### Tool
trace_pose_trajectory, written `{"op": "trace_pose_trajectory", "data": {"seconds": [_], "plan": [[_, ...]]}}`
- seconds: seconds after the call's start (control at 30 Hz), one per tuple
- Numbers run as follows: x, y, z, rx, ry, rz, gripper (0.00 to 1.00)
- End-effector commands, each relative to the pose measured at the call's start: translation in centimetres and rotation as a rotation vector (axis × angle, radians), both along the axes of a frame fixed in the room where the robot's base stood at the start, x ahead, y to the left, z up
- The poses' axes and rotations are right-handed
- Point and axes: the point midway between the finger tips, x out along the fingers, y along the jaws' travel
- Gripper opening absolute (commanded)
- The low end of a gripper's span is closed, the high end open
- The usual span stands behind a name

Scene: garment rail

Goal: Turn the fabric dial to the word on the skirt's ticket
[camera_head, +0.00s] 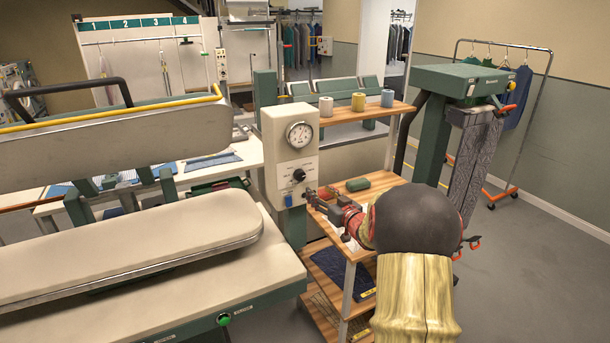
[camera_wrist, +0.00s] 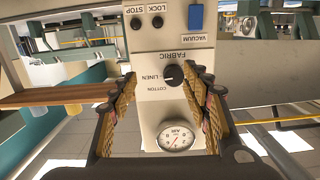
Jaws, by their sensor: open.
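The fabric dial (camera_head: 299,175) is a black knob on the cream control box (camera_head: 275,128). In the wrist view, which looks upside down, the dial (camera_wrist: 174,75) has the words FABRIC, LINEN and COTTON around it; other markings may be hidden by a finger. I cannot tell surely which word its pointer is at. My gripper (camera_wrist: 165,78) is open, its fingers on either side of the dial in that view. In the head view my gripper (camera_head: 311,197) is at the box's lower right, just below the dial. I cannot identify the skirt surely, and no ticket is legible.
A round gauge (camera_head: 299,134) is above the dial; a blue vacuum switch (camera_wrist: 196,17) is below it. A wooden shelf unit (camera_head: 369,196) holds a green block and a folded dark cloth (camera_head: 340,268). The padded press (camera_head: 150,240) is at left. Garments hang right.

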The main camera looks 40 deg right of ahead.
Motion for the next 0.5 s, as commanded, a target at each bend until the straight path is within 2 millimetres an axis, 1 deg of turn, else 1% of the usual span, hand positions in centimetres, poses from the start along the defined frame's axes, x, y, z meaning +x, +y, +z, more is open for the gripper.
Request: {"op": "trace_pose_trajectory", "data": {"seconds": [0.03,0.07,0.17,0.27,0.33,0.5], "plan": [[0.2,0.7,0.7,0.008,-0.032,0.026,0.48],[0.2,1.1,1.1,0.015,-0.051,0.038,0.48],[0.5,1.7,2.1,0.035,-0.093,0.059,0.48],[1.2,1.6,2.1,0.048,-0.097,0.060,0.48],[2.0,1.5,2.1,0.048,-0.097,0.061,0.48],[4.7,1.0,2.0,0.048,-0.096,0.059,0.48]]}}
